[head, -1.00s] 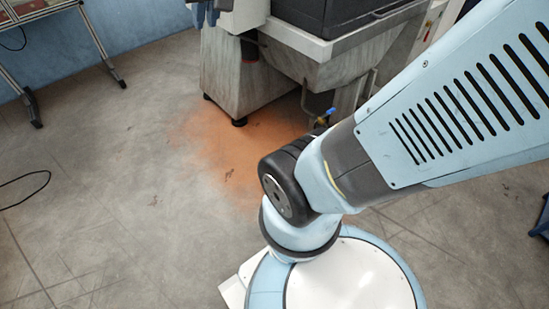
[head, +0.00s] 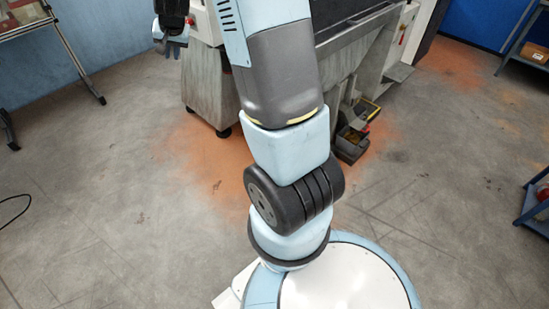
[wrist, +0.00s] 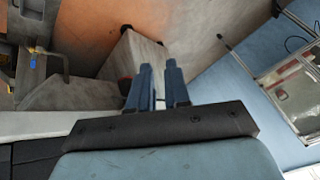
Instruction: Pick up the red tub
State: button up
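I cannot make out a red tub for certain in either view. A small red patch (head: 544,192) shows at the right edge of the head view, on a blue shelf unit, cut off by the frame. In the head view my gripper (head: 171,47) is at the top left, in front of the machine's left side and far from that patch. The wrist view shows its two blue fingers (wrist: 159,72) apart with a narrow gap and nothing held. A small reddish-brown part shows beside the left finger (wrist: 125,85), mostly hidden.
A grey machine (head: 203,95) stands at the back, partly behind my arm. Dark bins (head: 352,142) lie on the floor beside it. A blue shelf (head: 530,205) is at right, another with an orange box (head: 535,53) behind. A metal-framed table stands at left (head: 70,45).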

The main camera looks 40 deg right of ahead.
jog(key=w+d+f+m+h, duration=0.1)
jog(key=w+d+f+m, duration=0.2)
jog(key=f, duration=0.6)
jog(key=w+d+f+h, duration=0.1)
jog(key=w+d+f, duration=0.35)
jog(key=f, duration=0.45)
jog(key=d+f+m+g+h, duration=0.1)
jog(key=d+f, duration=0.2)
jog(key=f, duration=0.7)
jog(key=d+f+m+g+h, duration=0.1)
jog(key=d+f+m, duration=0.15)
jog(key=f, duration=0.85)
jog(key=s+d+f+m+g+h, duration=0.1)
jog(key=s+d+f+h, duration=0.15)
jog(key=s+f, duration=0.8)
jog(key=s+d+f+m+g+h, duration=0.1)
jog(key=s+d+f, duration=0.45)
jog(key=f, duration=0.75)
jog(key=s+d+f+m+g+h, duration=0.1)
jog(key=s+d+f+h, duration=0.1)
jog(key=s+f, duration=0.85)
jog(key=shift+y, duration=0.25)
jog(key=x, duration=0.8)
jog(key=shift+w+a+f, duration=0.15)
jog(key=shift+w+f, duration=0.15)
jog(key=shift+w, duration=0.05)
jog(key=shift+n, duration=0.25)
jog(key=shift+x, duration=2.8)
jog(key=shift+s+a+f, duration=0.1)
jog(key=shift+a+f, duration=0.05)
